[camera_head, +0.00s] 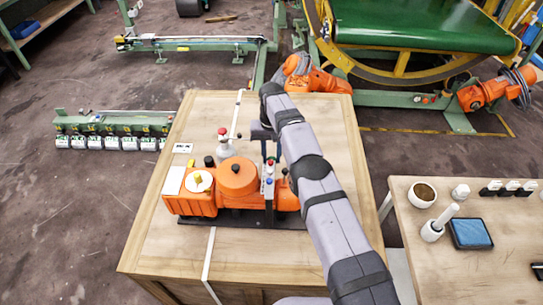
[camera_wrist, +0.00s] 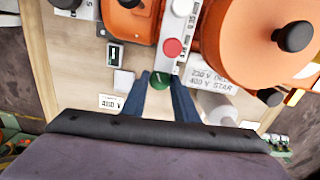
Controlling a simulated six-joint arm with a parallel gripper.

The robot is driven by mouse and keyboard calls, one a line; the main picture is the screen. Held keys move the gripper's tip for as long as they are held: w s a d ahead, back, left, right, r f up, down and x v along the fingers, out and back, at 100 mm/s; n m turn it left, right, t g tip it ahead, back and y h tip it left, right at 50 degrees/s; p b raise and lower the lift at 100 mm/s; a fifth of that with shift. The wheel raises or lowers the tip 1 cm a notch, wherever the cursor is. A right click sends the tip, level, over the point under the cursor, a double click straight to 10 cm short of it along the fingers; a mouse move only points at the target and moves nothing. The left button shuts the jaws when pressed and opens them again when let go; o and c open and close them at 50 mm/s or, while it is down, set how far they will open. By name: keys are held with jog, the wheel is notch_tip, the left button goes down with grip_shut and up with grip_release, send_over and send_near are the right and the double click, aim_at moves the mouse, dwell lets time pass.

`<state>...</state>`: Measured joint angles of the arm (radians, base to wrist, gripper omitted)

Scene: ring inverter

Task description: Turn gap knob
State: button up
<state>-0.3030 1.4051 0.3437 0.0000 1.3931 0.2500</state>
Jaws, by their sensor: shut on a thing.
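An orange machine (camera_head: 235,182) sits on a wooden crate top. A narrow light-grey control strip (camera_head: 267,187) with small coloured controls stands on it. In the wrist view the strip (camera_wrist: 181,22) carries a red round button (camera_wrist: 173,47). A small green round knob (camera_wrist: 160,81) is at its end. My gripper (camera_wrist: 163,76) has its two blue fingers shut on the green knob, one on each side. No label shows whether this is the gap knob. In the head view my gripper (camera_head: 267,152) comes down behind the strip, and its fingertips are hard to make out.
A grey and red bottle-like part (camera_head: 224,148) stands behind the machine. An orange drum with a black knob (camera_wrist: 293,37) is close to the right finger. The wooden crate top (camera_head: 170,248) is bare at the front left. A side table (camera_head: 470,270) stands at right.

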jog(key=m, duration=0.4)
dwell(0.3)
jog(key=o, duration=1.1)
jog(key=shift+c, duration=0.2)
jog(key=shift+r, duration=0.15)
jog(key=shift+r+b, duration=0.3)
jog(key=shift+r, duration=0.25)
jog(key=shift+r+p, duration=2.05)
jog(key=shift+r, duration=0.95)
